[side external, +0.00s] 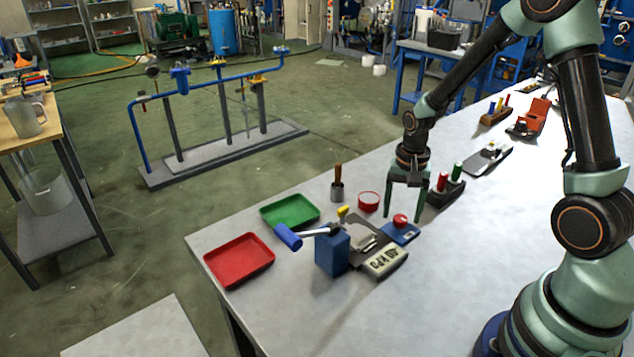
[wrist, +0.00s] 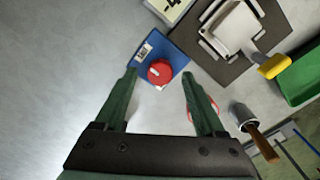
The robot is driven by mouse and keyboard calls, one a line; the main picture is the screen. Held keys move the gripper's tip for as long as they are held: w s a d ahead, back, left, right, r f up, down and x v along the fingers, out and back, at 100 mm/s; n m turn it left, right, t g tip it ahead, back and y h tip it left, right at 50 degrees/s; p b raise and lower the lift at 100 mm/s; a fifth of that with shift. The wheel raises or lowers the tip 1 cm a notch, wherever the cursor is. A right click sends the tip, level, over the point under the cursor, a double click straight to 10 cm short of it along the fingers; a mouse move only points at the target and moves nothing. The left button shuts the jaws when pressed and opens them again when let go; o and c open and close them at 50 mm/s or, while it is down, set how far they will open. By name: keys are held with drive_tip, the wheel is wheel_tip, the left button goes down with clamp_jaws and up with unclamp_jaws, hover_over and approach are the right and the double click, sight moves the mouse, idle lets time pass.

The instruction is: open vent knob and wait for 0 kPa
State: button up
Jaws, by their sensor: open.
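The red vent knob (side external: 400,220) with a white mark sits on a small blue base (side external: 407,236) on the bench. In the wrist view the knob (wrist: 160,71) appears between my fingertips, with a gap on each side. My gripper (side external: 403,217) is open, points down and holds nothing. I cannot tell whether its fingertips are at the knob's height. The kPa display (side external: 384,261) beside the base shows digits that look like 40, hard to read at this angle. In the wrist view the display (wrist: 172,6) is cut off at the top edge.
A blue block (side external: 332,253) with a blue-handled lever (side external: 287,237) stands by a dark plate. A green tray (side external: 290,211), a red tray (side external: 239,261), a red round dish (side external: 369,201) and a cup with a brown handle (side external: 337,190) are close by. The bench is clear at the front right.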

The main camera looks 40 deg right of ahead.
drive_tip(key=shift+f, duration=0.55)
clamp_jaws()
